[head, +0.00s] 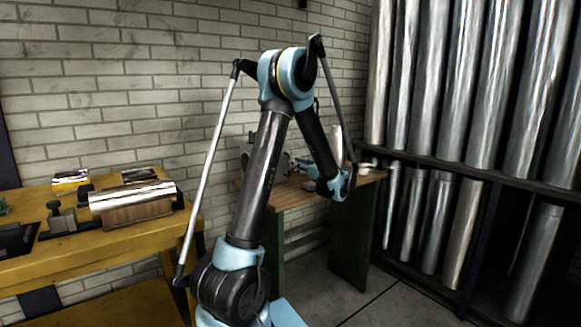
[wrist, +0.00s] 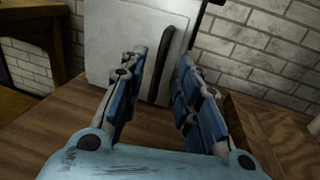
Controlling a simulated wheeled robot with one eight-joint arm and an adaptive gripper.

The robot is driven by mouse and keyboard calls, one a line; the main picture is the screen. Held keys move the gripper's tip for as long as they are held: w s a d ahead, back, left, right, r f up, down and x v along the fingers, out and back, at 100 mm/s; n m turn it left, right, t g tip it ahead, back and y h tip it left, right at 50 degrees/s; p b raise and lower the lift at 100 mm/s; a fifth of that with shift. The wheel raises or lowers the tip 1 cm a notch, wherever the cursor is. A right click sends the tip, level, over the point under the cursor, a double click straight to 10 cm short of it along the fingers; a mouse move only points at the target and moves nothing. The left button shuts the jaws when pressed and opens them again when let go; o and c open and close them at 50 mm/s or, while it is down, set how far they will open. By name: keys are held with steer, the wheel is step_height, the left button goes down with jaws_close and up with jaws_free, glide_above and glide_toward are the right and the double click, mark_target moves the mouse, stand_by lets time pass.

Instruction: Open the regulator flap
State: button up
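In the wrist view a light grey upright panel (wrist: 115,62) stands on a wooden bench top, with a long dark bar (wrist: 160,76) slanting across its face or edge. I take this to be the regulator flap and its handle, but cannot be sure. My gripper (wrist: 164,60) is open, with its blue-padded fingers apart. The dark bar shows between the fingers, and I cannot see contact. In the head view my gripper (head: 338,187) is over the small bench, and the panel cannot be made out clearly there.
The small wooden bench (head: 290,197) stands against the brick wall. A dark rack of metal pipes (head: 455,160) fills the right. Floor shows between bench and rack.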

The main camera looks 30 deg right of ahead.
steer(key=shift+x, duration=1.65)
steer(key=shift+c, duration=0.2)
jaws_close()
